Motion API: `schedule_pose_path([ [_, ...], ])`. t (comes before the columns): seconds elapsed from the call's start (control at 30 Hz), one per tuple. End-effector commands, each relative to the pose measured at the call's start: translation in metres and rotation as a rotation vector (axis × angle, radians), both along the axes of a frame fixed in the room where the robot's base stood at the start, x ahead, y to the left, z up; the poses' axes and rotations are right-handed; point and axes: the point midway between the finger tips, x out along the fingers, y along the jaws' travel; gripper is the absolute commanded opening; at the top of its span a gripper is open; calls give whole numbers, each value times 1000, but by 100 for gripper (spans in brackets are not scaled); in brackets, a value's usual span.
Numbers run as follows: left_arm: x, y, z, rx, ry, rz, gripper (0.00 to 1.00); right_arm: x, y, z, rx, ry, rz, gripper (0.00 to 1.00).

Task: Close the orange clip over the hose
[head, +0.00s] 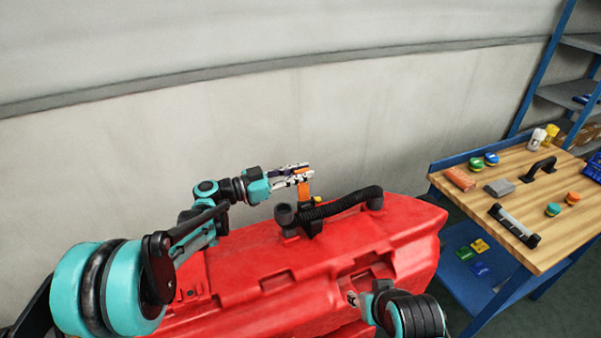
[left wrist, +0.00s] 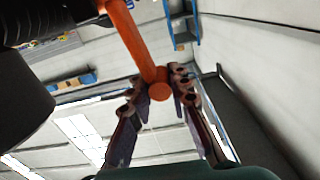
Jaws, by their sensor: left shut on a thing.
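The orange clip (head: 304,190) stands raised beside the black ribbed hose (head: 342,203), which lies on top of the red tank (head: 345,245). My left gripper (head: 299,176) is shut on the upper end of the clip, above the left part of the hose. In the left wrist view, the clip (left wrist: 138,40) is an orange bar whose rounded end sits between the fingertips (left wrist: 160,86). A dark shape at the left of that view may be the hose fitting. My right gripper (head: 356,298) is low at the tank's front side, and its fingers are too small to judge.
A black upright fitting (head: 285,215) stands at the hose's left end. A blue cart with a wooden top (head: 500,190) stands at the right, holding several small parts and tools. A blue shelf (head: 545,75) is behind it. A pale wall runs behind the tank.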

Motion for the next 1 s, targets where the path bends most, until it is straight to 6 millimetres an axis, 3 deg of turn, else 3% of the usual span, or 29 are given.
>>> schedule_pose_path([
  [0.4,-21,-6,6,73,-222,0,0,0,0,10,0,0,0,40],
  [1.0,-49,-16,4,71,-215,-2,0,0,0,13,0,0,0,40],
])
